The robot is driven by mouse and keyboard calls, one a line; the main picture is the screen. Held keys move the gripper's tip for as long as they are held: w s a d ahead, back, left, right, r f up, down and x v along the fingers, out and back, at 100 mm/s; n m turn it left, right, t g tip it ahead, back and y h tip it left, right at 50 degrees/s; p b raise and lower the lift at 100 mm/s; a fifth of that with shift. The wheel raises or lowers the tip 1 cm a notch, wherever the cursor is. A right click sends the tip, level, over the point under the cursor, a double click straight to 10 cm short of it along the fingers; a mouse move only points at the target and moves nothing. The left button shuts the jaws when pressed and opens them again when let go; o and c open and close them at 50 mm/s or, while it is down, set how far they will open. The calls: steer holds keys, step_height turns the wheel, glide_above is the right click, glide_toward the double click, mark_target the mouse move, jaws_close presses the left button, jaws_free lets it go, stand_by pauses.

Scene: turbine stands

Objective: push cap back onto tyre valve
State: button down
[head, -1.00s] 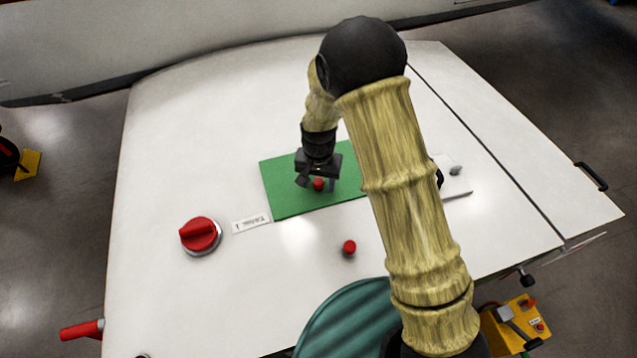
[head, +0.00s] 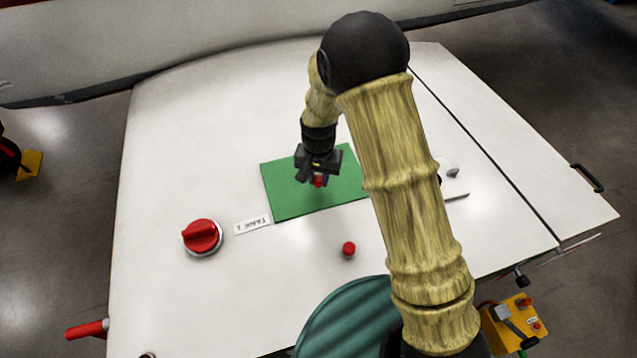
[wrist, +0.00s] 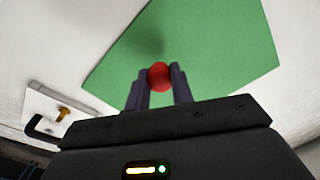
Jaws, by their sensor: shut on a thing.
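A small red cap (head: 318,181) is between the fingertips of my gripper (head: 317,177), over the green mat. In the wrist view my gripper (wrist: 160,80) is shut on the red cap (wrist: 159,76), one dark finger on each side. I cannot tell how far the cap is above the mat. A brass stem (wrist: 63,113), which looks like the tyre valve, stands on a white plate (wrist: 40,104) at the left of the wrist view. In the head view the plate (head: 455,187) is right of my arm and partly hidden by it.
The green mat (head: 290,195) lies on a white table (head: 180,130). A red rotary knob (head: 202,236) and a label (head: 252,224) are to its left. A small red piece (head: 349,249) stands in front. A black handle (wrist: 42,127) is beside the plate.

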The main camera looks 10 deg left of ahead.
mark_target(318, 178)
steer(key=shift+r+p, duration=1.75)
steer(key=shift+r, duration=0.85)
